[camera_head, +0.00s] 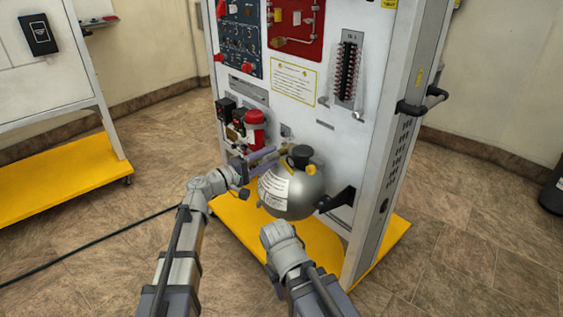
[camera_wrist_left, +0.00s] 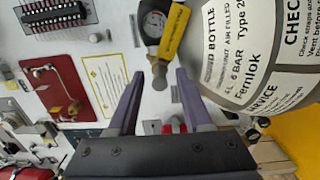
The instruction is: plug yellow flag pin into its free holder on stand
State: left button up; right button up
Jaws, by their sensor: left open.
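A yellow tag with dark lettering (camera_wrist_left: 174,32) shows beside a round gauge (camera_wrist_left: 153,24) in the left wrist view. I cannot tell whether it is the flag of the pin, and no pin shaft or free holder can be made out. My left gripper (camera_head: 270,157) is open, its purple fingers pointing at the stand (camera_head: 360,190) left of the grey bottle (camera_head: 290,193). In the left wrist view its fingertips (camera_wrist_left: 160,76) are apart, with the gauge and tag beyond them and nothing held. My right arm is low in front of the bottle; its gripper fingers are hidden.
The bottle is close to my left fingers. A red-topped unit (camera_head: 254,130) is on the panel to their left. A black bracket (camera_head: 337,199) and side handles (camera_head: 422,104) stick out at right. The yellow base (camera_head: 235,217) juts forward; a cable (camera_head: 90,245) crosses the floor.

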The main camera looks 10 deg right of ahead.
pick_arm(q)
jog(key=shift+c, duration=0.2)
dwell(0.6)
grip_shut()
jog(key=shift+s+a, duration=0.1)
dwell(0.4)
jog(key=v, duration=0.6)
jog(key=shift+s, duration=0.15)
dwell(1.0)
jog(key=shift+r, duration=0.15)
notch_tip(320, 180, up, 32)
jog(key=p, duration=3.2)
jog(key=shift+r+p, duration=0.2)
jog(key=shift+p, duration=0.15)
